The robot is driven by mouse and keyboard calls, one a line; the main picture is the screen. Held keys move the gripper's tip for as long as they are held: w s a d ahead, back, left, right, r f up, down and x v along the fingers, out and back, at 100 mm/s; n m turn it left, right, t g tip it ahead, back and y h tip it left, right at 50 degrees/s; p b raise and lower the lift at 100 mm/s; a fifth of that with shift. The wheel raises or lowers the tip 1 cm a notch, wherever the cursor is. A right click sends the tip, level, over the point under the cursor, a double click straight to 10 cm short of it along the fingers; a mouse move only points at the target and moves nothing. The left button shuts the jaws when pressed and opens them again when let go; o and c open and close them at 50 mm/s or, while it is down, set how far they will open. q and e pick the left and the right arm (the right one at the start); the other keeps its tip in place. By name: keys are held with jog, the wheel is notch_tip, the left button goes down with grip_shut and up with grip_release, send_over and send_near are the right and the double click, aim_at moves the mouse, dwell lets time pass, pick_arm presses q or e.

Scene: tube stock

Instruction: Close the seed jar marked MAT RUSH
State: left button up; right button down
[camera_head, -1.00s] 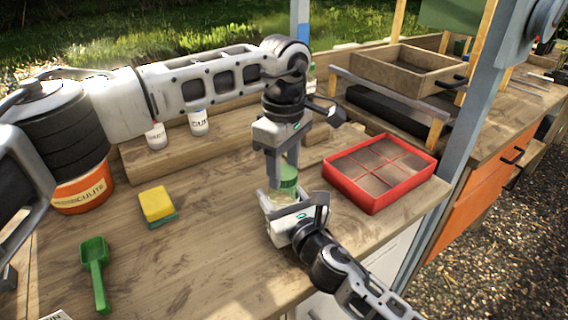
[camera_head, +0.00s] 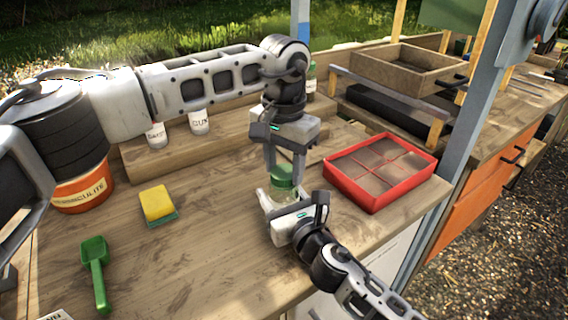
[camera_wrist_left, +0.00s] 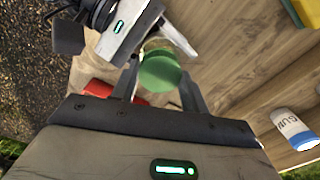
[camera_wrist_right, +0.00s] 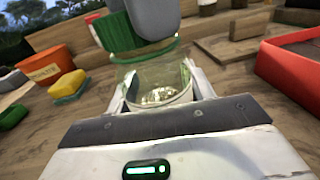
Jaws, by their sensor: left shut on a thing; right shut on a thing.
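A clear glass jar (camera_wrist_right: 158,85) with pale contents at its bottom stands at the bench, its label not readable. My right gripper (camera_head: 279,207) is shut around the jar's body from the front. The green lid (camera_head: 281,175) is at the jar's mouth; in the right wrist view the lid (camera_wrist_right: 138,30) looks tilted against the rim, and I cannot tell if it is seated. My left gripper (camera_head: 284,163) points down from above and is shut on the lid, which also shows between its fingers in the left wrist view (camera_wrist_left: 160,74).
A red divided tray (camera_head: 378,172) stands close on the right. A yellow and green sponge (camera_head: 157,204), a green scoop (camera_head: 95,271) and an orange pot (camera_head: 80,196) are on the left.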

pick_arm(q)
jog(key=o, duration=0.9)
jog(key=shift+o, duration=0.2)
jog(key=shift+r, duration=2.3)
jog(key=shift+c, duration=0.4)
